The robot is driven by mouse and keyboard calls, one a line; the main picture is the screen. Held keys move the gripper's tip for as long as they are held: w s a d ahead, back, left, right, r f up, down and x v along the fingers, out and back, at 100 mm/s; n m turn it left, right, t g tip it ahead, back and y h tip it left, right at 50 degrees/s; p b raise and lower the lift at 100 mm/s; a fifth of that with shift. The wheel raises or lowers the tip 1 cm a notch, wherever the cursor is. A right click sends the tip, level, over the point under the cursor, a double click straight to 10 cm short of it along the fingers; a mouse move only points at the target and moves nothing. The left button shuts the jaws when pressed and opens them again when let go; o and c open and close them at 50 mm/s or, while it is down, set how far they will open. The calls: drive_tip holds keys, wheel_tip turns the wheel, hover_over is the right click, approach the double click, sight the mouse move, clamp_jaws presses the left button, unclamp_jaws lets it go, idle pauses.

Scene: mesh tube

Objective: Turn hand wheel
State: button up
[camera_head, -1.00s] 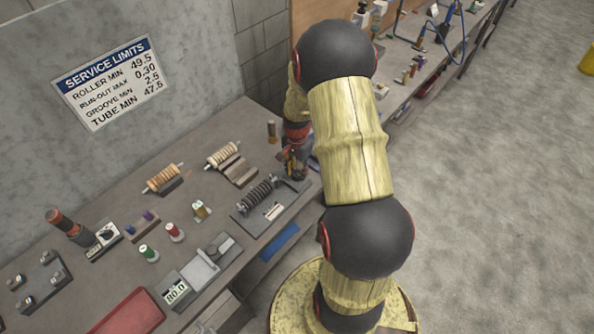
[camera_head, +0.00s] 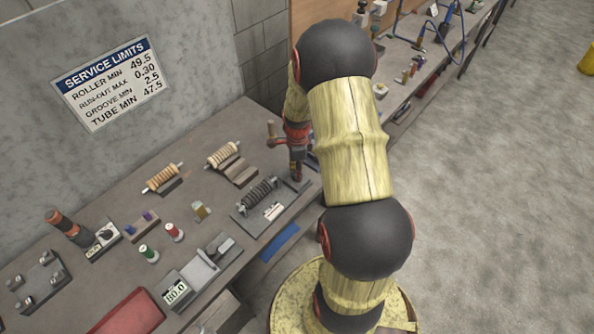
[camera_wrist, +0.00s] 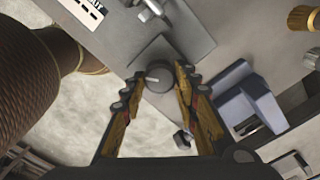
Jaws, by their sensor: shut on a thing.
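The hand wheel (camera_wrist: 159,79) shows in the wrist view as a small dark round knob with a pale mark on its face, on a grey plate. My gripper (camera_wrist: 160,76) has one finger on each side of it, with the tips closed on its rim. In the head view my gripper (camera_head: 297,174) points down at the right end of the roller fixture (camera_head: 247,219). The fixture carries a dark ribbed roller (camera_head: 258,194). The wheel itself is mostly hidden there by my gripper.
Two pale rollers (camera_head: 163,178) (camera_head: 222,155) rest on stands behind the fixture. A grey-blue block (camera_wrist: 240,100) lies right of the wheel in the wrist view. The bench edge is close to the fixture.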

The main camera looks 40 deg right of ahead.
drive_tip(key=shift+w+m, duration=0.1)
drive_tip(key=shift+m, duration=0.3)
drive_tip(key=o, duration=1.2)
drive_tip(key=shift+c, duration=0.2)
wheel_tip(320, 180, up, 12)
idle(0.9)
